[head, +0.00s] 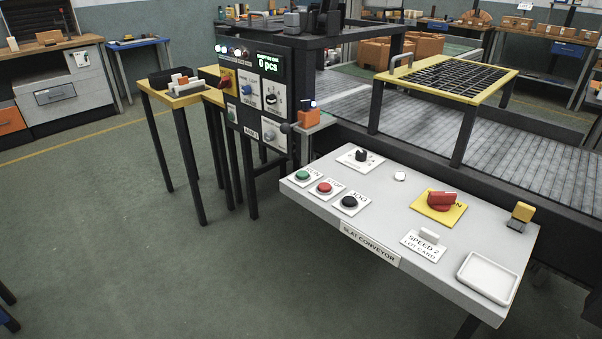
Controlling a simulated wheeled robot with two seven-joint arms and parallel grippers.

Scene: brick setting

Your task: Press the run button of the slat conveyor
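The slat conveyor's control panel is a light grey slanted desk (375,222) at the centre right, with a "SLAT CONVEYOR" label on its front edge. The green run button (303,175) sits at its left end on a white plate lettered "RUN". Beside it are a red button (324,187) lettered "STOP" and a black button (349,201) lettered "JOG". The slat conveyor (350,112) runs behind the desk. Neither of my grippers is in the head view, and nothing touches the buttons.
The desk also holds a black knob (361,155), a red rotary switch (441,201) on yellow, a "SPEED 2" card (424,245) and a white tray (488,277). A black control cabinet (262,90) stands behind left. The floor (150,250) in front is clear.

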